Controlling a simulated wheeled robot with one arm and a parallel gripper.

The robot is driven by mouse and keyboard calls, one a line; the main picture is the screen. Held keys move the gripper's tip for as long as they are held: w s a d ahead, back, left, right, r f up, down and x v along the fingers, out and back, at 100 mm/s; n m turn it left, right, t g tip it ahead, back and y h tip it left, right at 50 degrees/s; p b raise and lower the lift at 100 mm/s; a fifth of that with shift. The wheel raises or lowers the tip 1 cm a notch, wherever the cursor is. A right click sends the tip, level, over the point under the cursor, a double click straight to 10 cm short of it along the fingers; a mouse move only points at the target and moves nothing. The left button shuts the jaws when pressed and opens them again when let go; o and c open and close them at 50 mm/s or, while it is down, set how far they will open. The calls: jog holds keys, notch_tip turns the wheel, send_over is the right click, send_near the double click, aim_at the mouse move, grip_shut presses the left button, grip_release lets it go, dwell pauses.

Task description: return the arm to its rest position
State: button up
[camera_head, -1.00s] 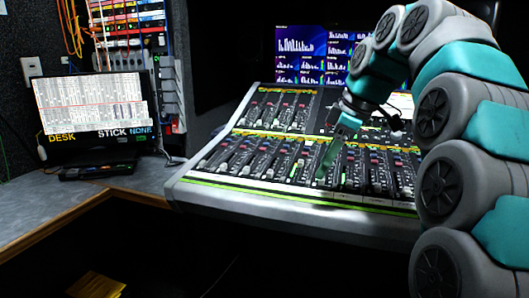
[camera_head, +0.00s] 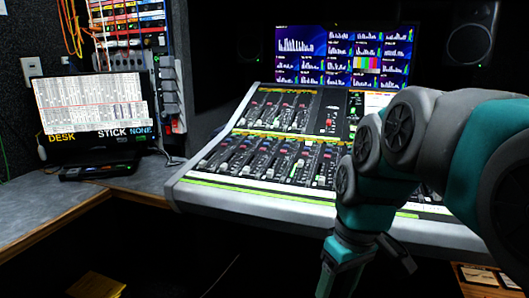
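My arm (camera_head: 390,160), in grey and teal segments, enters from the right edge and bends down in front of the mixing console. My gripper (camera_head: 343,270) hangs at the lower middle of the picture, pointing down, in front of the console's near edge. It looks clear of the console. Its lower end is at or past the bottom edge of the picture, so its opening cannot be made out. I see nothing held in it.
The mixing console (camera_head: 230,194) has rows of faders; my arm hides its right part. Screens (camera_head: 310,45) and a speaker (camera_head: 470,40) stand behind it. A monitor (camera_head: 90,105) is on the left desk (camera_head: 40,210). The floor in front is dark.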

jog(key=s+d+f+m+g+h, duration=0.1)
jog(key=s+d+f+m, duration=0.2)
jog(key=s+f, duration=0.9)
jog(key=s+m, duration=0.2)
jog(key=s, duration=0.2)
jog(key=shift+g+h, duration=0.3)
